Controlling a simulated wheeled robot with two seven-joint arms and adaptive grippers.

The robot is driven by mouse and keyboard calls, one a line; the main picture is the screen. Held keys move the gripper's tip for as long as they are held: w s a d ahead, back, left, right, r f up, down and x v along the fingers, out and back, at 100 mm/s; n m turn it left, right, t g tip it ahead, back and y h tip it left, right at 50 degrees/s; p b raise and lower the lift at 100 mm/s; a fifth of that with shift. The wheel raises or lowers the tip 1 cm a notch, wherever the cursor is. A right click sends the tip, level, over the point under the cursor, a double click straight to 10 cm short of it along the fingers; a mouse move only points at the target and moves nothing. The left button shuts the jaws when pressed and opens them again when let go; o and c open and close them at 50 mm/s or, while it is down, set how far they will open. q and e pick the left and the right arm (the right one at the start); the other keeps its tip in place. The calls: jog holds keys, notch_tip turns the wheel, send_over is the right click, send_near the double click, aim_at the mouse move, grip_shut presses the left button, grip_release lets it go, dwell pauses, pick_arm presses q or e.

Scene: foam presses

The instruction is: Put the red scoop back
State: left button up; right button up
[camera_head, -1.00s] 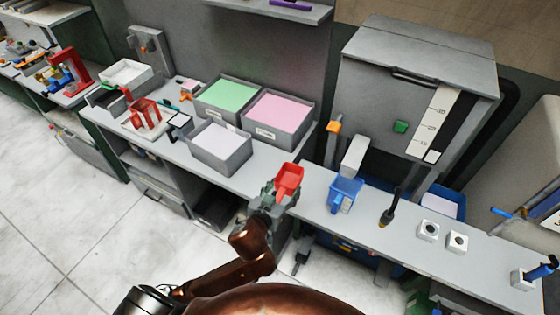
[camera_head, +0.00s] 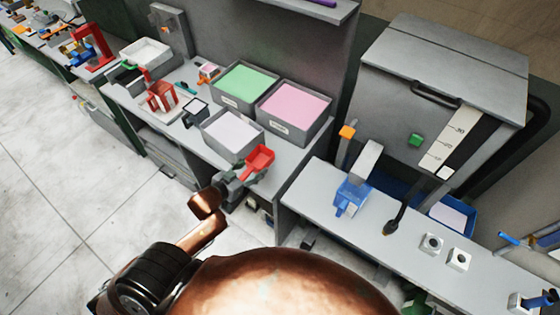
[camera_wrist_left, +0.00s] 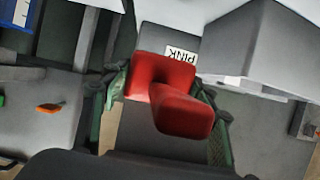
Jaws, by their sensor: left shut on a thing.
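The red scoop (camera_head: 261,157) is held in my left gripper (camera_head: 241,174), in front of the grey bins in the head view. In the left wrist view the red scoop (camera_wrist_left: 180,108) sits between the two green-grey fingers of my left gripper (camera_wrist_left: 165,100), which is shut on it. Beyond the scoop is a grey bin with a PINK label (camera_wrist_left: 182,52). In the head view the bin with pink contents (camera_head: 292,112) stands behind the scoop. My right gripper is not in view.
A white-filled bin (camera_head: 233,133) stands left of the scoop, a green-filled bin (camera_head: 244,85) behind. A red press-like object (camera_head: 161,97) is further left. On the right counter stand a blue scoop-like holder (camera_head: 351,194), a dark-handled tool (camera_head: 397,217) and a large grey machine (camera_head: 440,75).

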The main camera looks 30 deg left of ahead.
aim_at(266, 160)
pick_arm(q)
jog(key=x, duration=0.8)
jog(key=shift+w+d+f, duration=0.15)
jog(key=shift+w+d, duration=0.15)
jog(key=shift+d, duration=0.1)
jog(key=w+f, duration=0.3)
jog(key=w+d+f, duration=0.1)
jog(key=f, duration=0.1)
jog(key=shift+w+f, duration=0.45)
jog(key=shift+f, duration=0.05)
notch_tip(266, 160, down, 2)
jog(key=shift+f, duration=0.2)
jog(key=shift+w+f, duration=0.1)
jog(key=shift+f, duration=0.35)
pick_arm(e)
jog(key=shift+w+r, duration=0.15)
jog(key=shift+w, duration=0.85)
pick_arm(q)
jog(key=o, duration=1.2)
jog(key=shift+f, duration=0.1)
jog(key=shift+o, duration=0.2)
